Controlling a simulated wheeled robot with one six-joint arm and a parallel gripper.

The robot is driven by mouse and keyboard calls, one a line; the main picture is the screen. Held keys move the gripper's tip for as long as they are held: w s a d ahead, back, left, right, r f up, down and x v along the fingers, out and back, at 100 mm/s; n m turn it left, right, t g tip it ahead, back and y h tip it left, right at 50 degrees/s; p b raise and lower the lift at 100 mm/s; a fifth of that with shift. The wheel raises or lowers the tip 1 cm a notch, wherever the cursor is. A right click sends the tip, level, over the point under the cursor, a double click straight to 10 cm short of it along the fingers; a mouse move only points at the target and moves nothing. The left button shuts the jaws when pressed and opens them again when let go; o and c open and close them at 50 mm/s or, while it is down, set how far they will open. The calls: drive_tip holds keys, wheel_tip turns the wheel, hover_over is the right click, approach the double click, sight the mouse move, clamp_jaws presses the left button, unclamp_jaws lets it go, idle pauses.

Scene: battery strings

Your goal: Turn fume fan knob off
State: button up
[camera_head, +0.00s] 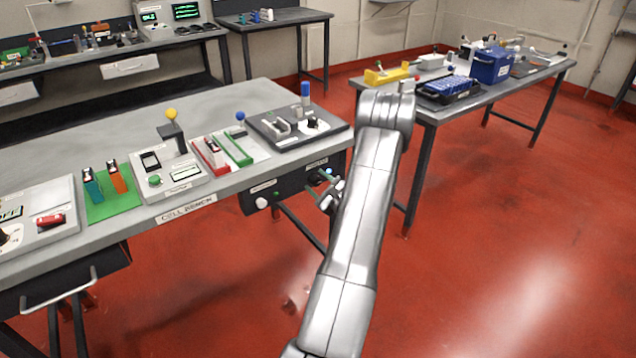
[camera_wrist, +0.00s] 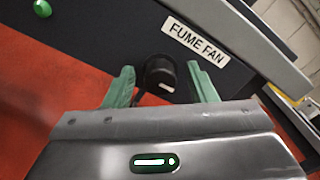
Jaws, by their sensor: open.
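The fume fan knob (camera_wrist: 160,72) is a round black knob with a white mark, on the dark panel beside the "FUME FAN" label (camera_wrist: 195,42) in the wrist view. My gripper (camera_wrist: 160,86) is open, its two green fingers on either side of the knob, with gaps visible at both sides. I cannot tell how deep the fingertips reach. In the head view my gripper (camera_head: 328,193) is at the right end of the dark panel (camera_head: 285,188) under the cell bench's front edge; the knob cannot be made out there.
A green light (camera_wrist: 42,8) is on the panel in the wrist view. The cell bench (camera_head: 120,150) carries several devices above. A second table (camera_head: 480,95) stands right. Red floor between them is clear.

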drive_tip(key=c, duration=1)
drive_tip(key=shift+o, duration=0.2)
drive_tip(key=shift+m+b, duration=0.4)
drive_tip(key=m+b, duration=0.1)
drive_tip(key=m, duration=0.2)
drive_tip(key=shift+f+b, duration=0.1)
drive_tip(key=shift+b, duration=0.2)
drive_tip(key=m+b, duration=0.1)
drive_tip(key=m, duration=0.3)
drive_tip(key=shift+w+m, duration=0.1)
drive_tip(key=shift+m, duration=0.2)
drive_tip(key=m, duration=0.4)
drive_tip(key=shift+d, duration=0.1)
drive_tip(key=m+p, duration=0.1)
drive_tip(key=m, duration=0.4)
drive_tip(key=shift+w+p, duration=0.1)
drive_tip(key=shift+p, duration=0.2)
drive_tip(key=shift+d+m, duration=0.1)
drive_tip(key=shift+m, duration=0.3)
